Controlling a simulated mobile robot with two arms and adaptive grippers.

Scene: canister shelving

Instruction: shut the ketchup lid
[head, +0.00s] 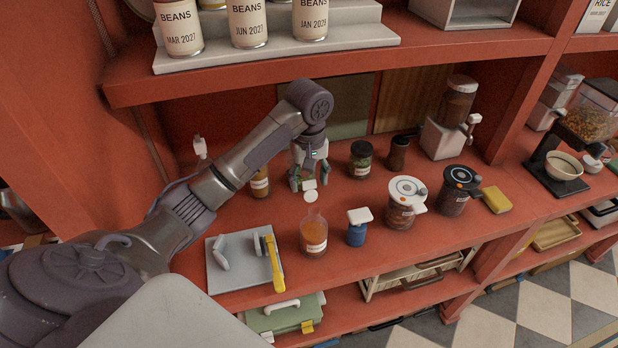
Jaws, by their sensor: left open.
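A clear bottle with orange-red contents (314,240) stands upright on the red shelf, near its front edge. I take it for the ketchup; its label is too small to read. A round white lid (311,196) shows raised above its neck, at the back, and looks open. My left gripper (309,182) points down just behind and above this lid, its fingers open. A pale piece shows between the fingertips; I cannot tell whether they touch the lid. My right gripper is not in view.
A blue bottle with a white top (356,234) stands close on the right, then two lidded canisters (405,207). A grey board with a yellow-handled tool (273,263) lies to the left. An amber bottle (260,184) stands behind. Bean cans (247,22) fill the shelf above.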

